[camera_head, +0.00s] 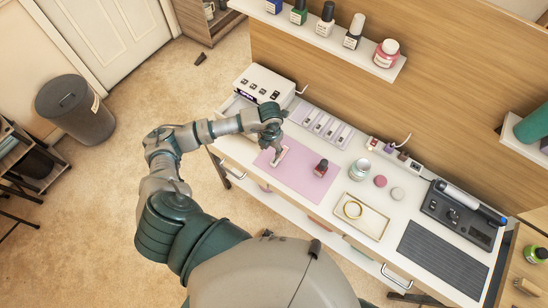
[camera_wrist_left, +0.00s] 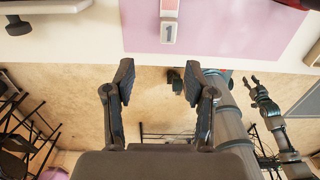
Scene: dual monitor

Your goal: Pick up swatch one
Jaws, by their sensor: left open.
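Swatch one is a slim pale stick marked "1" (camera_wrist_left: 168,27) with a pink-red part, at the top centre of the left wrist view. It lies on the pink mat (camera_wrist_left: 215,45). In the head view a pale strip (camera_head: 281,157) shows on the mat right at my left gripper (camera_head: 276,150), partly hidden by it. In the left wrist view my left gripper (camera_wrist_left: 155,85) is open and empty, its fingers wide apart. The swatch is above the fingers in that picture, not between them. A small arm and gripper (camera_wrist_left: 255,84), likely my right, shows at the right.
A dark red polish bottle (camera_head: 321,168) stands on the mat. To its right are a glass jar (camera_head: 361,169) and a tray with a gold ring (camera_head: 373,228). A swatch rack (camera_head: 320,127) and a white box (camera_head: 265,85) stand behind. The mat's front part is clear.

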